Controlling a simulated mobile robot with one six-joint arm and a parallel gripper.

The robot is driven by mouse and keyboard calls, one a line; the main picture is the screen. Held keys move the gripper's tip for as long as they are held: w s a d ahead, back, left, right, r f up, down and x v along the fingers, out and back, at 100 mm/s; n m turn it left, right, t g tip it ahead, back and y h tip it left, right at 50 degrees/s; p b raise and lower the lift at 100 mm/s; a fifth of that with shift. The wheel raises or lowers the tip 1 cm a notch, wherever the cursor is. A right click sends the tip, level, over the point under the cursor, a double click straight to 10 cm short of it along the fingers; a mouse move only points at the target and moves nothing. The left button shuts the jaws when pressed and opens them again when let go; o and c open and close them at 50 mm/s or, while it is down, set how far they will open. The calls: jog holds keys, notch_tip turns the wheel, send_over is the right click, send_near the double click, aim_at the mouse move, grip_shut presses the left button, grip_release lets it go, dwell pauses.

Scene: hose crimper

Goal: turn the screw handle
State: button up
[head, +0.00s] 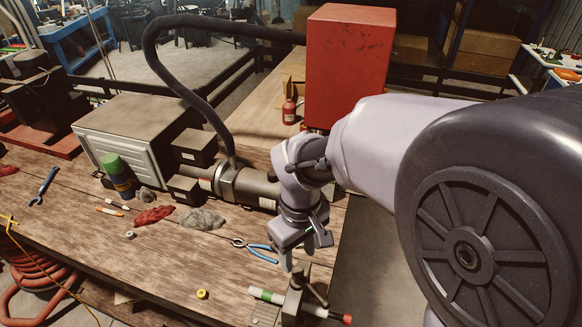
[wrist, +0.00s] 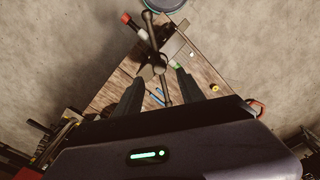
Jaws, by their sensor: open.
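The screw handle (head: 316,295) is a dark bar on top of the small crimper (head: 292,304) near the table's front edge. In the wrist view the handle (wrist: 152,35) runs lengthwise through a round hub, with a rounded far end. My gripper (head: 297,266) points down just above the crimper. In the wrist view its fingers (wrist: 159,80) are apart, one on each side of the handle's line. The hub appears at or just beyond the tips. I cannot tell whether either finger touches it. Nothing is held.
A hose piece with a green end (head: 262,294) and a red end (head: 346,319) passes by the crimper. Blue-handled pliers (head: 262,254) and a yellow ring (head: 202,294) lie nearby. A red box (head: 346,62) stands behind my arm. Floor is open to the right.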

aim_at(298, 271)
notch_tip(298, 271, down, 7)
jog(key=shift+r+b, duration=0.15)
jog(key=shift+b, duration=0.3)
jog(key=shift+c, duration=0.5)
grip_shut()
dwell(0.6)
